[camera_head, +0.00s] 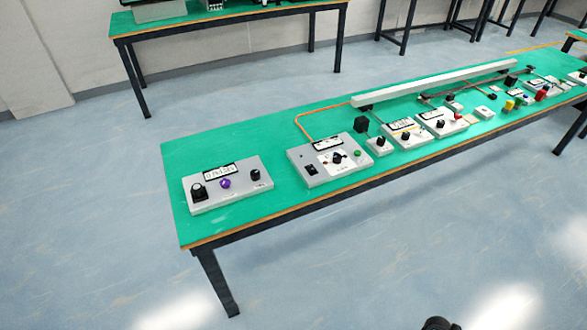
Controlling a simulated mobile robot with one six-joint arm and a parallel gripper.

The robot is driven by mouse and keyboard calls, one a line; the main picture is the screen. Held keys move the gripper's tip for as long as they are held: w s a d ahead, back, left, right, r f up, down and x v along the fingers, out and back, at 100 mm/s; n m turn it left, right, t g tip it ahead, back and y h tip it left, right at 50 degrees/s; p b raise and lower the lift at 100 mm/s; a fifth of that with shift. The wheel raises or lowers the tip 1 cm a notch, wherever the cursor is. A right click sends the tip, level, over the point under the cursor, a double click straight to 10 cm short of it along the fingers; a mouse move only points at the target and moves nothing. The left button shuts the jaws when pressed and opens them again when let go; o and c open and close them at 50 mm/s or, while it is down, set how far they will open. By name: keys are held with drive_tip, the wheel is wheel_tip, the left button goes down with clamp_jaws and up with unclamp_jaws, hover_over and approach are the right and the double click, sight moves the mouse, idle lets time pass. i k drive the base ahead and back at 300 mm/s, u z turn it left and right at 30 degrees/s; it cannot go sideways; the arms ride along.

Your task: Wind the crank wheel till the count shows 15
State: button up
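A grey control box (228,197) sits at the near left end of a green-topped bench. It carries a small white display (219,172) whose characters are too small to read. On its top are a black wheel-like knob (198,191) at the left, a purple knob (225,183) in the middle and a black knob (255,174) at the right. I cannot tell for certain which of these is the crank wheel. My gripper cannot be made out; only a dark rounded part shows at the bottom edge, and nothing touches the box.
The green bench (205,150) runs to the upper right. A second grey box (312,178) with knobs and a green button stands beside the first. Further along are several smaller boxes and a long white rail (435,83). The floor (400,240) in front is clear.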

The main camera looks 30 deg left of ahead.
sight(255, 174)
drive_tip(key=u, duration=0.55)
drive_tip(key=k, duration=0.15)
drive_tip(key=z, duration=0.5)
drive_tip(key=i, duration=0.45)
drive_tip(key=z, duration=1.3)
drive_tip(key=k, duration=0.1)
drive_tip(key=u, duration=2.3)
